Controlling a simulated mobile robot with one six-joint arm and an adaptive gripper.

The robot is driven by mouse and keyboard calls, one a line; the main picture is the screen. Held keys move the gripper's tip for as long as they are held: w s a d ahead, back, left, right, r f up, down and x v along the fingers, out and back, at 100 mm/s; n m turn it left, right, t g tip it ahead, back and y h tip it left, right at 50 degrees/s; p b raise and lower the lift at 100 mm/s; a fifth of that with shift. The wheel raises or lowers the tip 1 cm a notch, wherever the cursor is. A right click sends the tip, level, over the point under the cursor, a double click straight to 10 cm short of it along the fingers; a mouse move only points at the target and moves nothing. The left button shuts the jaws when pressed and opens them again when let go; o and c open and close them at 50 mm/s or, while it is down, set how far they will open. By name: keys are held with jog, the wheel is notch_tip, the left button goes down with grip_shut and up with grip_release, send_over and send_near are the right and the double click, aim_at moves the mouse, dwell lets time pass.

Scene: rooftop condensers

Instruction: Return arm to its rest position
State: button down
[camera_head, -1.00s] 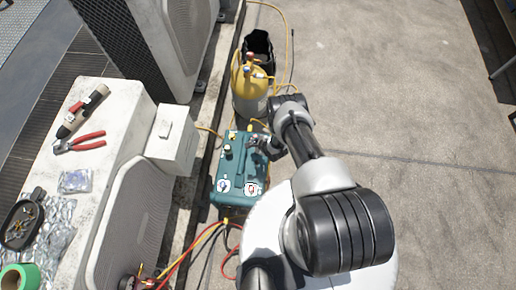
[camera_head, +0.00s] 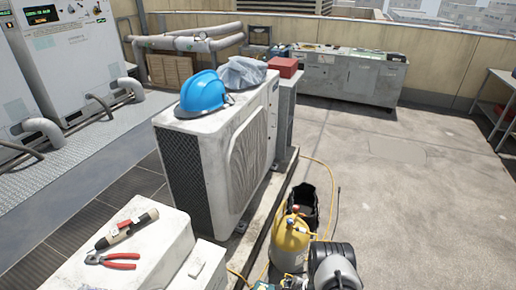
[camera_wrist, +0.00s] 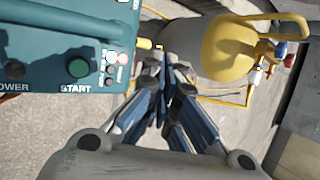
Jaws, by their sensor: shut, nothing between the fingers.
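My gripper (camera_wrist: 165,85) is shut and empty in the wrist view, its fingertips together. It hangs over the floor between the teal machine (camera_wrist: 80,25), marked POWER and START, and the yellow-topped cylinder (camera_wrist: 232,45). I cannot tell whether the fingers touch either one. In the head view part of my arm shows at the bottom, just right of the yellow cylinder (camera_head: 290,243). The gripper itself is not clear there, and only a sliver of the teal machine shows at the bottom edge.
A black bucket (camera_head: 303,208) stands behind the cylinder, with a yellow hose (camera_head: 330,185) on the floor. A condenser unit (camera_head: 215,150) bears a blue hard hat (camera_head: 203,92). Red pliers (camera_head: 112,261) lie on a nearer unit. The floor (camera_head: 430,210) to the right is clear.

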jog(key=w+d+r+n, duration=0.1)
jog(key=w+r+n, duration=0.15)
jog(key=r, duration=0.45)
jog(key=w+d+r+n+h, duration=0.1)
jog(key=w+r, duration=0.3)
jog(key=r, duration=0.4)
jog(key=w+d+r+n, duration=0.1)
jog(key=w+r, duration=0.2)
jog(key=r, duration=0.4)
jog(key=s+r+n+h, duration=0.1)
jog(key=s+r+n, duration=0.15)
jog(key=r, duration=0.95)
jog(key=s+r+n, duration=0.2)
jog(key=r+n, duration=0.1)
jog(key=r, duration=0.9)
jog(key=s+r+n+g, duration=0.1)
jog(key=s+r+n, duration=0.4)
jog(key=s+r, duration=1.15)
jog(key=s+a+r+n, duration=0.1)
jog(key=s+n, duration=0.2)
jog(key=s, duration=0.7)
jog(key=s+a+r+n+g, duration=0.1)
jog(key=s+a+r+n, duration=0.1)
jog(key=s, duration=0.9)
jog(key=shift+s+a+n, duration=0.15)
jog(key=shift+a+n, duration=0.05)
jog(key=shift+n, duration=0.7)
